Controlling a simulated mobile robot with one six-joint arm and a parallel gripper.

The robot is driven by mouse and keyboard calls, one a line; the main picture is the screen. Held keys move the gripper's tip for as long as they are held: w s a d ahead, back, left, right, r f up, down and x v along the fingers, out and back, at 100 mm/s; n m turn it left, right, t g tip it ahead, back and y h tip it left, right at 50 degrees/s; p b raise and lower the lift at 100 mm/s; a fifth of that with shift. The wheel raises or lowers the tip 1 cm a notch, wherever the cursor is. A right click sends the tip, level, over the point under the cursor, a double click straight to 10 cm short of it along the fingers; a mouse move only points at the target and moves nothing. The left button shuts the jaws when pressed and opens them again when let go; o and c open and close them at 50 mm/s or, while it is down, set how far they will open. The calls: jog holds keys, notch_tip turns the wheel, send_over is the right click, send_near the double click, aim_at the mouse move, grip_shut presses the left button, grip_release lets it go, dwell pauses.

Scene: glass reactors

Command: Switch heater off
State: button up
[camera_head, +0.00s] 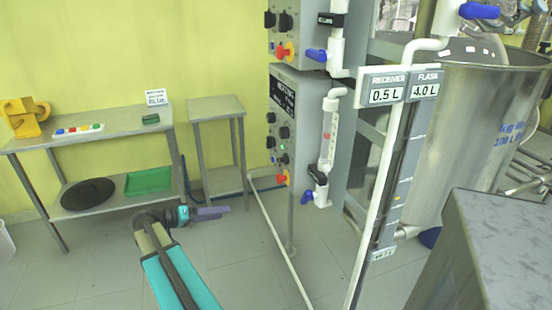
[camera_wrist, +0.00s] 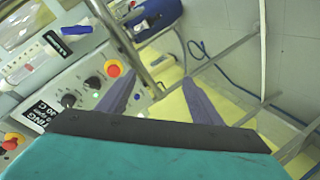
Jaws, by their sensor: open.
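The heating control panel (camera_head: 283,125) is a grey box on the reactor frame in the head view, with a black HEATING label, dark knobs (camera_head: 271,142), a small green light (camera_head: 284,147) and a red button on a yellow base (camera_head: 282,179). In the wrist view a panel with a partly readable "...TING" label (camera_wrist: 43,113) shows two dark knobs (camera_wrist: 92,83) and a red button (camera_wrist: 113,68). My gripper (camera_wrist: 157,88) is open and empty, its purple fingers apart and not touching the panel. In the head view my gripper (camera_head: 226,210) is low, left of the panel.
A similar upper panel (camera_head: 284,22) sits above. Glassware with blue valves and a white pipe (camera_head: 380,190) stand right of the panel. A steel tank (camera_head: 465,135) is farther right. A side table (camera_head: 95,128) and small stand (camera_head: 214,106) are left. The floor between is mostly clear.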

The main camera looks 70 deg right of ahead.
aim_at(278, 159)
jog(key=s+d+r+m+g, duration=0.2)
jog(key=s+d+r+m, duration=0.1)
jog(key=r, duration=0.5)
jog(key=s+d+r+m+g+p, duration=0.1)
jog(key=s+d+r+m+g, duration=0.1)
jog(key=r, duration=0.7)
jog(key=shift+s+d+m, duration=0.45)
jog(key=shift+d+m, duration=0.25)
jog(key=shift+d, duration=0.05)
jog(key=p+x, duration=0.1)
jog(key=x, duration=1.2)
jog(key=shift+s+d+r+p, duration=0.1)
jog(key=shift+s+d+p, duration=0.1)
jog(key=shift+s+p, duration=0.1)
